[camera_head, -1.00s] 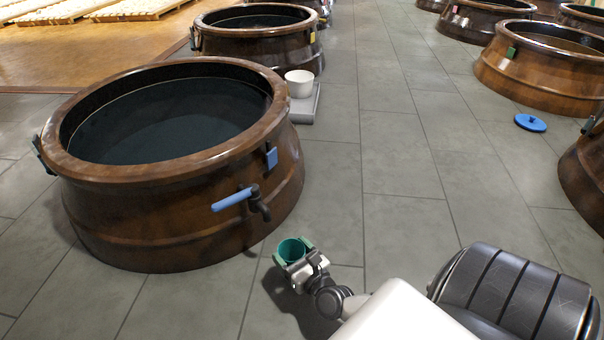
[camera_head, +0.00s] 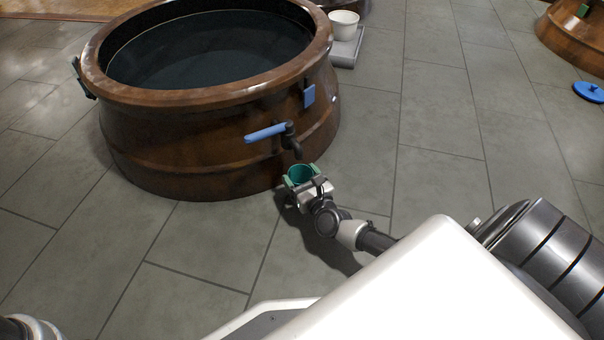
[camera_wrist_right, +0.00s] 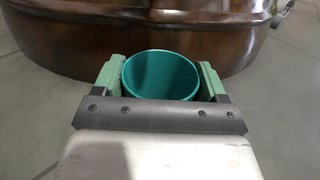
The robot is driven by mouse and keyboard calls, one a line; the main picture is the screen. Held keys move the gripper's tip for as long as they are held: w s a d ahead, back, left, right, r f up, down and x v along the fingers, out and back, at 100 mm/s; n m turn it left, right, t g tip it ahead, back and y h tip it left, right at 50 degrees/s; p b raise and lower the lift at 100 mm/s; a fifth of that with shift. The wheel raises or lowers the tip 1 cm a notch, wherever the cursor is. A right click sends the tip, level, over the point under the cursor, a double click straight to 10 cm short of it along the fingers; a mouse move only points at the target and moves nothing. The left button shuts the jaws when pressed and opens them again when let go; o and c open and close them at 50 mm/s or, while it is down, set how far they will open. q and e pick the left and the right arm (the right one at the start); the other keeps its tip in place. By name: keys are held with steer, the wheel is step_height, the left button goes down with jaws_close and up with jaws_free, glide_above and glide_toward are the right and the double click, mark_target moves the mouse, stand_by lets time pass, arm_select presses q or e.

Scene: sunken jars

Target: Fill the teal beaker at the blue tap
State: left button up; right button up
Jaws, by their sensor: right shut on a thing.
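The teal beaker (camera_head: 301,173) is held upright by my right gripper (camera_head: 300,181), which is shut on it. In the right wrist view the beaker (camera_wrist_right: 160,76) sits between the green finger pads, its inside teal and seemingly empty. The blue tap has a blue lever (camera_head: 266,132) and a dark spout (camera_head: 292,142) on the side of a large brown jar (camera_head: 215,160). The beaker is just below the spout in the head view; whether it is exactly under it I cannot tell. No stream of water shows. My left gripper is not in view.
The jar holds dark liquid (camera_head: 205,45) and bears a blue tag (camera_head: 309,96) above the tap. A white pot (camera_head: 344,24) on a grey slab (camera_head: 347,52) stands behind it. A blue lid (camera_head: 589,91) lies far right. Grey tiled floor (camera_head: 440,120) is clear between.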

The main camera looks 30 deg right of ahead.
steer(key=shift+f, duration=0.2)
stand_by(0.4)
steer(key=o, duration=1.1)
steer(key=s+p, duration=0.1)
steer(key=s, duration=0.2)
steer(key=s+p, duration=0.2)
steer(key=s, duration=0.1)
steer(key=s+p, duration=0.1)
steer(key=s, duration=0.3)
steer(key=shift+a+r+p, duration=0.1)
steer(key=shift+a+p, duration=0.2)
steer(key=shift+a, duration=0.1)
steer(key=shift+s, duration=0.4)
steer(key=shift+c, duration=0.6)
